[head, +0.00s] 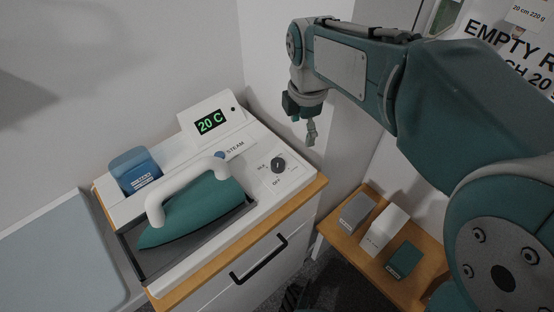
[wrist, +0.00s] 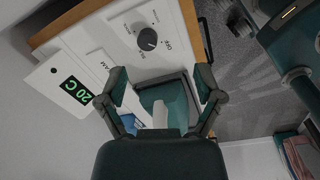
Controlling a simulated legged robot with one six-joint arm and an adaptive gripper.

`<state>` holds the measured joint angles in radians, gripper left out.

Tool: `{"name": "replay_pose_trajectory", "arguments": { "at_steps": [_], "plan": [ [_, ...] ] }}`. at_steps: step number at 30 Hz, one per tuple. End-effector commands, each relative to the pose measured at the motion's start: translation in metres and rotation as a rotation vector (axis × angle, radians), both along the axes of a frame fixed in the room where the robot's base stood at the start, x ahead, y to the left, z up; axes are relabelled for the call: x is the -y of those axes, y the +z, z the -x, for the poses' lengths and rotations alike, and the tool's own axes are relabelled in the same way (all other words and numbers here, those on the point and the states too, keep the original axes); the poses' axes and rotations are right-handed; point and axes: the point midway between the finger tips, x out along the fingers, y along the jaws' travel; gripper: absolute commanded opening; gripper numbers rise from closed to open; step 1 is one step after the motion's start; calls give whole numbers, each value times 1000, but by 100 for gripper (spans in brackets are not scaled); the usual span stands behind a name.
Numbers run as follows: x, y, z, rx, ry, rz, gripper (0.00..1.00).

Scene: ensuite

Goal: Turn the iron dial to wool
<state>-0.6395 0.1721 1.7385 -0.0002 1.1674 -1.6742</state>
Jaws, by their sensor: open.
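The iron dial (head: 278,164) is a small dark round knob on the white top panel of the iron station. It also shows in the wrist view (wrist: 147,39), beyond the fingertips and toward the top. Small printed labels surround it; one reads OFF, the others are too small to read surely. I cannot tell which label it points to. A teal iron (head: 195,208) with a white handle lies in its grey tray, left of the dial. My gripper (head: 311,132) is raised above and to the right of the dial, apart from it. In the wrist view its fingers (wrist: 160,82) are spread and empty.
A display (head: 211,122) reading 20 C stands behind the iron, near a blue container (head: 135,171). The station rests on a wood-topped cabinet (head: 306,194) with a black handle. A low wooden shelf (head: 340,240) at right holds three small boxes. The space above the dial is clear.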

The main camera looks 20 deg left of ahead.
Motion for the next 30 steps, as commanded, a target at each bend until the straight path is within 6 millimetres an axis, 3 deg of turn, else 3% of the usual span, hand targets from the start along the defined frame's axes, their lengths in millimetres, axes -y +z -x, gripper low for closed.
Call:
{"name": "replay_pose_trajectory", "arguments": {
  "at_steps": [1,3,7,13,24,30],
  "plan": [
    [-19,-9,1,-16,102,17,85],
    [-37,-17,2,-29,216,31,85],
    [-54,-25,3,-43,333,44,85],
    [-54,-41,4,-48,354,47,85],
    [-54,-109,4,-48,351,48,85],
    [-54,-130,4,-45,350,47,85]
  ]
}}
